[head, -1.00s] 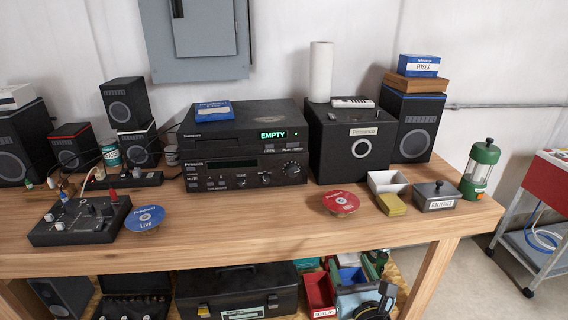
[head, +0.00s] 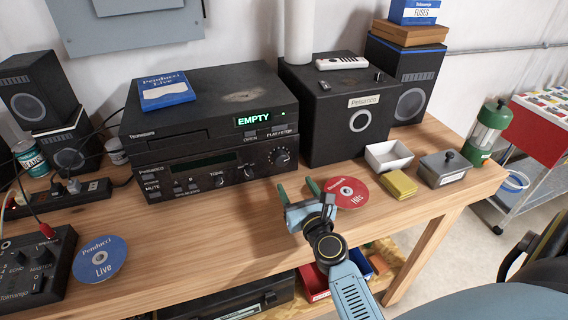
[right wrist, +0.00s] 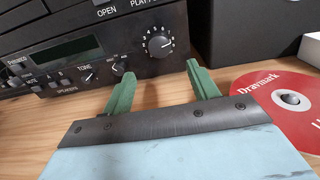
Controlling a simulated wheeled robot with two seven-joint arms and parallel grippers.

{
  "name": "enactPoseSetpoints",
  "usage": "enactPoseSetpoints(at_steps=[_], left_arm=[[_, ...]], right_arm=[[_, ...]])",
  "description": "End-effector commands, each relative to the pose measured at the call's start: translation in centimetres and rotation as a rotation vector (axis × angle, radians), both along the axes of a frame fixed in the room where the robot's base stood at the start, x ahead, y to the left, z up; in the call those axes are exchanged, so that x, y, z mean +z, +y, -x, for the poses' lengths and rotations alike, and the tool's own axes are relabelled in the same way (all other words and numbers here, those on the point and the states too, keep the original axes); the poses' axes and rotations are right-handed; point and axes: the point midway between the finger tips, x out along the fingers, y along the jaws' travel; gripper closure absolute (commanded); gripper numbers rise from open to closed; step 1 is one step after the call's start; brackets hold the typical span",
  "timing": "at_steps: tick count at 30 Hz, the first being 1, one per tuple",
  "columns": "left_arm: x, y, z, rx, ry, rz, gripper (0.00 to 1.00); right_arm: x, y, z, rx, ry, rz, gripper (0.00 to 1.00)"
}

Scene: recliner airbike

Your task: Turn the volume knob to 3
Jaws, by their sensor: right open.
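The volume knob (head: 280,157) is a round black dial with number marks at the right end of the lower stereo unit's face (head: 210,172). It also shows in the right wrist view (right wrist: 160,46), ahead of my fingers; its exact setting is too small to read surely. My right gripper (head: 296,190) is open and empty, with two green fingers, over the table's front part below and just right of the knob. In the right wrist view its fingertips (right wrist: 158,70) point toward the unit, apart from the knob. My left gripper is not in view.
A red disc (head: 347,192) lies just right of my right gripper. The disc player (head: 210,105) on top reads EMPTY. A black speaker box (head: 340,130), white tray (head: 388,155) and yellow block (head: 399,184) stand right. A blue disc (head: 100,259) lies left. The table front between is clear.

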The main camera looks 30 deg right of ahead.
Motion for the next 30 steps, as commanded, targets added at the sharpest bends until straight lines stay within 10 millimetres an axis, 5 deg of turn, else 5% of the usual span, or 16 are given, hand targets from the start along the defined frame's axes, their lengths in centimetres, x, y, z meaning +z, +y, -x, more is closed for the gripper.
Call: enactPoseSetpoints(at_steps=[12, 26, 30], left_arm=[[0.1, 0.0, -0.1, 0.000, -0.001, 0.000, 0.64], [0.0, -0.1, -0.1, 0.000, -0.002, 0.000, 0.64], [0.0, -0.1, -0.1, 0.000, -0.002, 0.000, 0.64]], right_arm=[[0.0, -1.8, -7.3, 0.000, -0.001, 0.001, 0.41], [0.0, -2.0, -8.4, 0.000, 0.000, 0.001, 0.41], [0.0, -2.0, -8.4, 0.000, 0.000, 0.001, 0.59]])
